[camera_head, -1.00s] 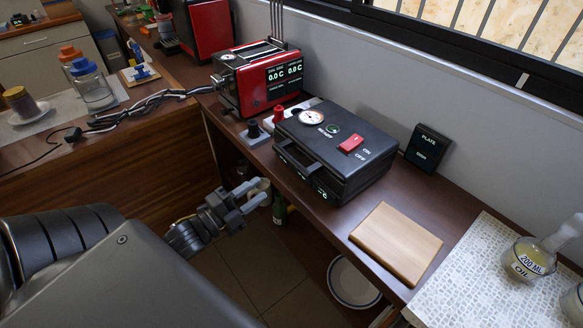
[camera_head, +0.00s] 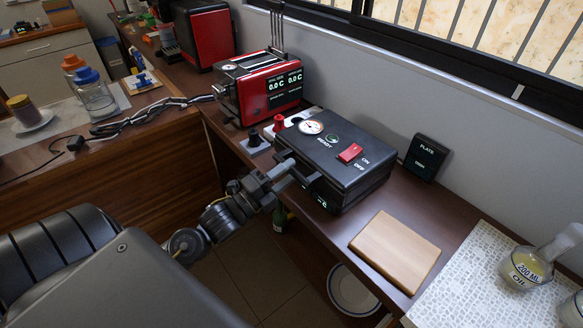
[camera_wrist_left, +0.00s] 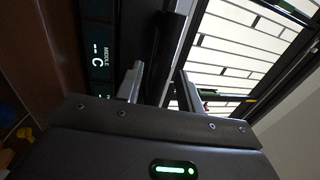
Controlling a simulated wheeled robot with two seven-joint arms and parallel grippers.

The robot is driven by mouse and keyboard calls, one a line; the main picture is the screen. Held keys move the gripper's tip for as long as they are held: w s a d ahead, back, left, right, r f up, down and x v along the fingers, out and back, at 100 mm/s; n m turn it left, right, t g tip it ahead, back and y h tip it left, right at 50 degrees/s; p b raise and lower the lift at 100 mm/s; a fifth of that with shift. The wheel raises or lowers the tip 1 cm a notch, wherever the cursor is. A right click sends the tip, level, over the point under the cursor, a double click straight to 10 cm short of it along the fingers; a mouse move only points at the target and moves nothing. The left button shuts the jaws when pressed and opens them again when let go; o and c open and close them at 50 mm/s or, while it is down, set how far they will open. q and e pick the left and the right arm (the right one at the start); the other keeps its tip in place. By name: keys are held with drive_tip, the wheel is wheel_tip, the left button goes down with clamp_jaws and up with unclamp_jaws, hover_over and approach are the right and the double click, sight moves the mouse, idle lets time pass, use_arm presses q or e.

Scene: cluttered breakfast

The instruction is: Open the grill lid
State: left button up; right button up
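The grill is a black box (camera_head: 345,180) on the wooden counter with its lid (camera_head: 352,139) closed. The lid has a round gauge, a green READY light and a red ON/OFF switch. My left gripper (camera_head: 284,173) is at the grill's front handle, with its fingertips close to the front face. In the left wrist view, the two fingers (camera_wrist_left: 158,84) are apart. A dark handle bar (camera_wrist_left: 172,40) shows beyond and between them; I cannot tell whether they touch it. The handle is partly hidden by the gripper in the head view. My right gripper is not in view.
A red toaster (camera_head: 262,84) stands behind and left of the grill. A black PLATE box (camera_head: 425,157) leans at the wall. A wooden board (camera_head: 395,251) and an oil flask (camera_head: 528,263) are to the right. A plate (camera_head: 350,290) lies below the counter.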

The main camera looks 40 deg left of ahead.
use_arm(q)
drive_tip(key=shift+x, duration=0.85)
drive_tip(key=shift+c, duration=0.4)
clamp_jaws()
